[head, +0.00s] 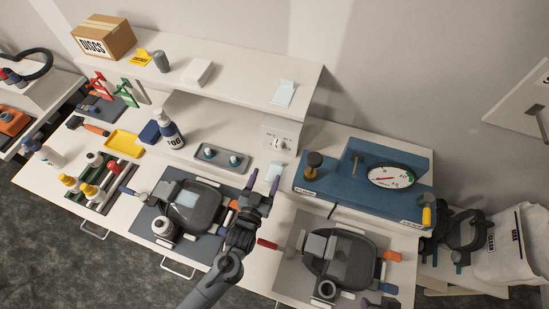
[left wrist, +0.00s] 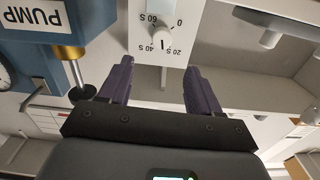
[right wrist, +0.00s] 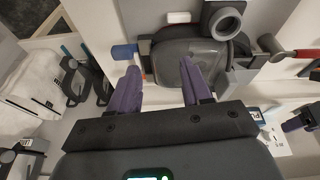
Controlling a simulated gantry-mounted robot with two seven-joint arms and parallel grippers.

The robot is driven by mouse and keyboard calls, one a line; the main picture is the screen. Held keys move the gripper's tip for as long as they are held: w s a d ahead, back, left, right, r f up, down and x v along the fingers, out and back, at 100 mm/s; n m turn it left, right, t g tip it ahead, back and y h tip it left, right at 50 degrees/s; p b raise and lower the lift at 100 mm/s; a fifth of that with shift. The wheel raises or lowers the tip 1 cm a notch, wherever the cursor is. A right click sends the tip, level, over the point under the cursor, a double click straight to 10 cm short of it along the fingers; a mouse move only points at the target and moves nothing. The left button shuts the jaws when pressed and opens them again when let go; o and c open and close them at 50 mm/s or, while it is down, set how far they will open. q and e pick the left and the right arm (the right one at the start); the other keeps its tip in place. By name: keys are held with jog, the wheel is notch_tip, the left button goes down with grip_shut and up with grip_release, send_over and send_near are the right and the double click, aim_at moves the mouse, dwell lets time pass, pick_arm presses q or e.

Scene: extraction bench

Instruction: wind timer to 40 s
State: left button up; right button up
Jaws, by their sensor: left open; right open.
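The timer is a pale box (head: 281,137) at the back of the bench, under the shelf's right end. Its round knob (left wrist: 161,39) shows in the left wrist view, ringed by the marks 0, 20 S, 40 S and 60 S, upside down there. I cannot read surely which mark the knob points to. My left gripper (head: 260,190) is open and empty, in front of the timer and apart from it. In the left wrist view its fingers (left wrist: 157,72) spread either side below the knob. My right gripper (right wrist: 160,88) is open and empty in the right wrist view.
A blue pump stand (head: 335,189) with a gauge (head: 391,176) is right of the timer; its brass post (left wrist: 68,54) is near my left finger. A grey tray (head: 224,157) and a spray bottle (head: 170,132) are left. The shelf (head: 235,78) overhangs behind.

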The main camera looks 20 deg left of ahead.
aim_at(277, 147)
pick_arm(q)
jog(key=w, duration=0.6)
jog(key=w+p, duration=0.1)
jog(key=w, duration=0.3)
jog(key=shift+w+a, duration=0.1)
jog(key=shift+a, duration=0.3)
jog(key=c, duration=1)
jog(key=shift+r, duration=0.1)
dwell(0.3)
jog(key=o, duration=1)
jog(key=s+b, duration=0.1)
jog(key=s, duration=1)
jog(key=shift+d, duration=0.25)
jog(key=shift+w, duration=0.1)
